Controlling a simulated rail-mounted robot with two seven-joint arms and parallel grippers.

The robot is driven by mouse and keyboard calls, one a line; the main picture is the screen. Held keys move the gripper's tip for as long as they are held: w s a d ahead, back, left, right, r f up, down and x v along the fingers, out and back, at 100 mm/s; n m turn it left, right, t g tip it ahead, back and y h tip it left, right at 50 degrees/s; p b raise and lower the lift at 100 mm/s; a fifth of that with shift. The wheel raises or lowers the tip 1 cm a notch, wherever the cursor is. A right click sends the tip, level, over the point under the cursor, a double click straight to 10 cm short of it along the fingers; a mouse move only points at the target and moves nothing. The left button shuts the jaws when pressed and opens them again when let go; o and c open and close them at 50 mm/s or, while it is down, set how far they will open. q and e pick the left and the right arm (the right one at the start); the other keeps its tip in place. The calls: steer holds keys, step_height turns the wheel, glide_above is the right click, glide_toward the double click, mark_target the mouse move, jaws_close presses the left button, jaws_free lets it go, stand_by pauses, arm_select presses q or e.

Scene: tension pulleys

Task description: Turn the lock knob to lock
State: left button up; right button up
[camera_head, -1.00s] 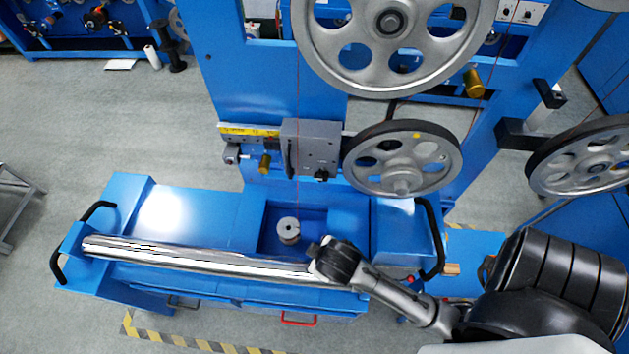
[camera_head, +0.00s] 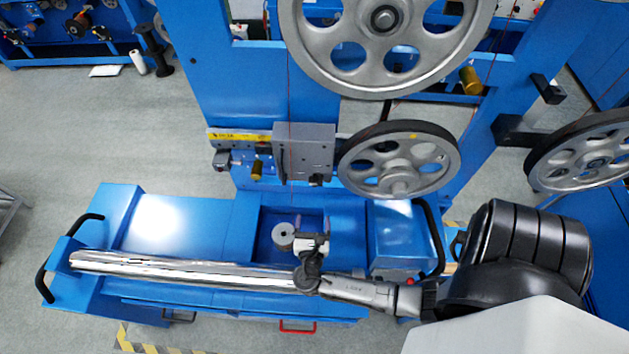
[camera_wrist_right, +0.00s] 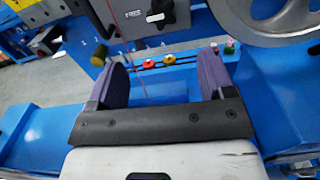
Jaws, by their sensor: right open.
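The lock knob (camera_wrist_right: 155,17) is a black knob with a pale pointer on the grey plate (camera_wrist_right: 140,22), beside small lettering I take as "FREE". It is near the top of the right wrist view. In the head view it is a small dark shape (camera_head: 316,180) at the lower edge of the grey block (camera_head: 305,148). My right gripper (camera_head: 312,238) is below and in front of the block, apart from the knob. In the wrist view its two purple-padded fingers (camera_wrist_right: 163,66) are spread, with nothing held between them. My left gripper is not in view.
A silver spoked pulley (camera_head: 400,160) stands right of the block, under a larger wheel (camera_head: 384,90). A grey cylinder (camera_head: 283,236) is beside my gripper. Red (camera_wrist_right: 148,64) and yellow (camera_wrist_right: 170,59) knobs show between the fingers.

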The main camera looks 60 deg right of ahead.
mark_target(316, 184)
steer(key=p+x, duration=0.2)
steer(key=x, duration=1)
steer(key=shift+a, duration=0.1)
steer(key=shift+x, duration=1.05)
steer(key=shift+c, duration=0.3)
steer(key=c, duration=0.9)
steer(key=shift+o, duration=0.2)
